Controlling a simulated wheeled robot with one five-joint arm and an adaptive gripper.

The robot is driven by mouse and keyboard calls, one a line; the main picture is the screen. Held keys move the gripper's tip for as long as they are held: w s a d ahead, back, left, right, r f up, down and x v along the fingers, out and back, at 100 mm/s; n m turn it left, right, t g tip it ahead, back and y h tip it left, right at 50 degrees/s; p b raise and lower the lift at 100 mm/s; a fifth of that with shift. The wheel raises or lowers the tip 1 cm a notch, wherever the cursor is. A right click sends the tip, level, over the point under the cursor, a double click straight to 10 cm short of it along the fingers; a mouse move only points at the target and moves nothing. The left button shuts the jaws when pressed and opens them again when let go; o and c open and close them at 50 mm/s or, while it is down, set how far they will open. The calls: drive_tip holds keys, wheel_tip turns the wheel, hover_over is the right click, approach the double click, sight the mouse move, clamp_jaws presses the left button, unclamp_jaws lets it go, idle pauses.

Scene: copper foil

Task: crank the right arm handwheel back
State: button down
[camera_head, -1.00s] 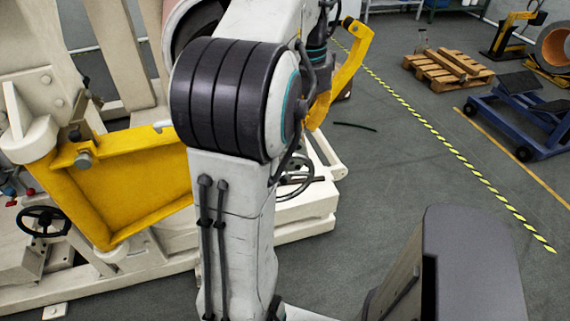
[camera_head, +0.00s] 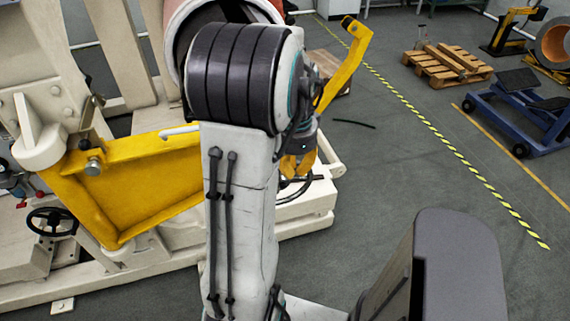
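The right handwheel (camera_head: 307,188), a dark ring, is on the right part of the machine's cream base, below the raised yellow arm (camera_head: 345,72). My own arm hides part of the gripper and the wheel's left side. I cannot tell whether the gripper touches the rim or whether its fingers are open. A second black handwheel (camera_head: 52,222) is on the left of the base, away from my gripper.
A yellow arm (camera_head: 135,190) sticks out at the machine's left front. A wooden pallet (camera_head: 446,64) and a blue wheeled stand (camera_head: 518,112) stand at the right back. Grey floor (camera_head: 400,165) between the machine and the striped line is mostly clear.

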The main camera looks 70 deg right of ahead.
drive_tip(key=shift+w+a+f+p, duration=0.25)
drive_tip(key=shift+w+a+p, duration=0.45)
drive_tip(key=shift+w+p, duration=0.3)
drive_tip(key=shift+w+a+f+b, duration=0.15)
drive_tip(key=shift+w+a+b, duration=0.1)
drive_tip(key=shift+b, duration=0.45)
drive_tip(key=w+a+b, duration=0.1)
drive_tip(key=b, duration=0.1)
drive_tip(key=w+f+b, duration=0.1)
drive_tip(key=b, duration=0.1)
drive_tip(key=shift+w+a+f, duration=0.2)
drive_tip(key=shift+a, duration=0.15)
drive_tip(key=w+a+f+b, duration=0.3)
drive_tip(key=f+b, duration=0.2)
drive_tip(key=b, duration=0.1)
drive_tip(key=shift+w+b, duration=0.4)
drive_tip(key=shift+f, duration=0.35)
